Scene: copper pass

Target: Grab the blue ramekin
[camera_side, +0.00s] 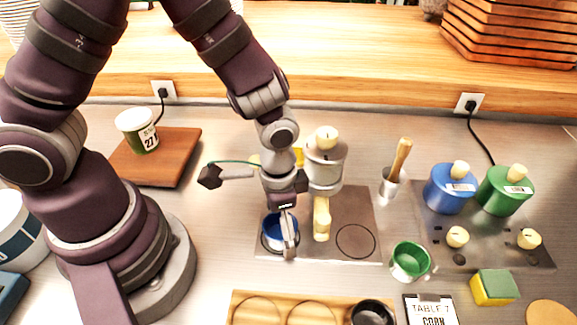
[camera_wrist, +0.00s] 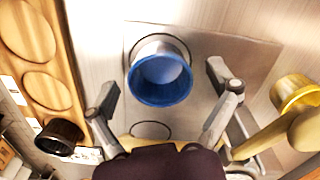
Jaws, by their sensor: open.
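The blue ramekin (camera_side: 275,233) stands on the grey plate, at the plate's left front part in the side view. It has a blue inside and rim; the wrist view shows the ramekin (camera_wrist: 160,75) with a pale grey outer wall. My gripper (camera_side: 284,240) points down at it, and a finger hides part of its right side. In the wrist view my gripper (camera_wrist: 165,82) is open, with one finger on each side of the ramekin and visible gaps between. Nothing is held. The exact fingertip height against the rim cannot be told.
A green ramekin (camera_side: 410,262) stands farther right. A wooden tray (camera_side: 255,310) with round recesses and a black ramekin (camera_side: 373,313) are in front.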

